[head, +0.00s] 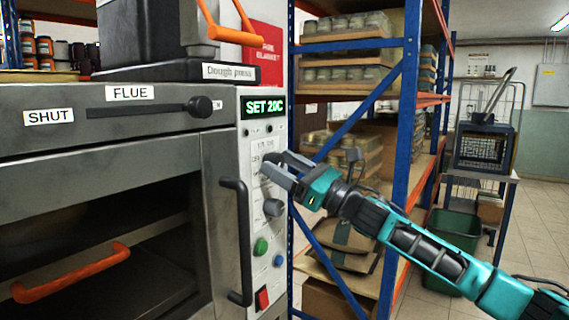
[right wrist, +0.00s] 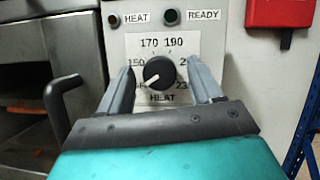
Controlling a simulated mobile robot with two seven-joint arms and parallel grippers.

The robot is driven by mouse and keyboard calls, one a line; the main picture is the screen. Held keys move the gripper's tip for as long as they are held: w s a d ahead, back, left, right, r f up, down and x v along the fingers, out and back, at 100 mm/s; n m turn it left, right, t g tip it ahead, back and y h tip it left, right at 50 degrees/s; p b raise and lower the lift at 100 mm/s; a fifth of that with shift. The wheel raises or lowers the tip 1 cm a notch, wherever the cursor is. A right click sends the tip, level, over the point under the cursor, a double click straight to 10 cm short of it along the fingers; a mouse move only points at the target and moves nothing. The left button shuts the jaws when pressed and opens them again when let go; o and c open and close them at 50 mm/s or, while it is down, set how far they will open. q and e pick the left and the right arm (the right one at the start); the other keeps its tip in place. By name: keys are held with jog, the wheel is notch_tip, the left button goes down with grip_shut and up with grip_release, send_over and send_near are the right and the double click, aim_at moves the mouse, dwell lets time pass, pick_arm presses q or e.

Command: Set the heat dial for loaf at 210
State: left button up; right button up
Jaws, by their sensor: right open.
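The heat dial (right wrist: 160,72) is a round black knob with a white pointer on a white scale plate in the right wrist view. The pointer points down and left, below the 150 mark. 170 and 190 read clearly above it; the lower and right marks are partly hidden by my fingers. The oven display (head: 263,107) reads SET 20C. My right gripper (head: 277,166) is at the oven's control panel; in the right wrist view (right wrist: 160,76) its open fingers stand on either side of the dial. Contact cannot be told. In the head view the gripper hides the dial. My left gripper is not in view.
A grey knob (head: 272,207), a green button (head: 261,247) and a red switch (head: 262,299) sit lower on the panel. The black door handle (head: 238,240) stands out left of it. A blue-framed shelf rack (head: 399,130) is close on the right.

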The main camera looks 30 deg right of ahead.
jog(key=c, duration=1.1)
jog(key=shift+o, duration=0.2)
